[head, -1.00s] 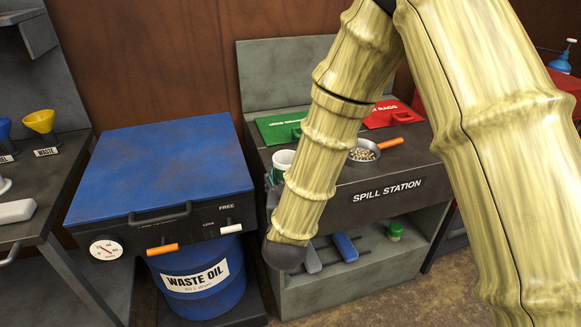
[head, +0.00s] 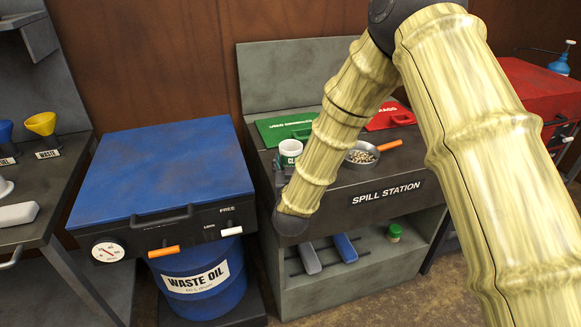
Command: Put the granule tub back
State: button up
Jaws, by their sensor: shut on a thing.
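The granule tub (head: 290,149) is a white tub with a green band and a partly hidden label. It is upright at the left of the spill station top, in front of the green lid. My gripper (head: 282,166) shows only as a dark sliver beside the tub's left and lower side, mostly hidden behind my bamboo-patterned arm. It is shut on the tub. I cannot tell whether the tub's base touches the counter.
The spill station (head: 385,193) also holds a green lid (head: 280,127), a red lid (head: 390,118) and a granule-filled pan (head: 362,156) with an orange handle. The blue-lidded waste oil unit (head: 160,165) stands close on the left. Brushes and a green-capped jar (head: 394,233) sit on the shelf below.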

jog(key=shift+f, duration=0.85)
jog(key=shift+f, duration=0.25)
jog(key=o, duration=1)
jog(key=shift+r, duration=0.1)
jog(key=shift+o, duration=0.2)
jog(key=shift+r, duration=0.1)
jog(key=shift+s, duration=0.15)
jog(key=s+b, duration=0.1)
jog(key=s, duration=1)
jog(key=shift+s, duration=0.35)
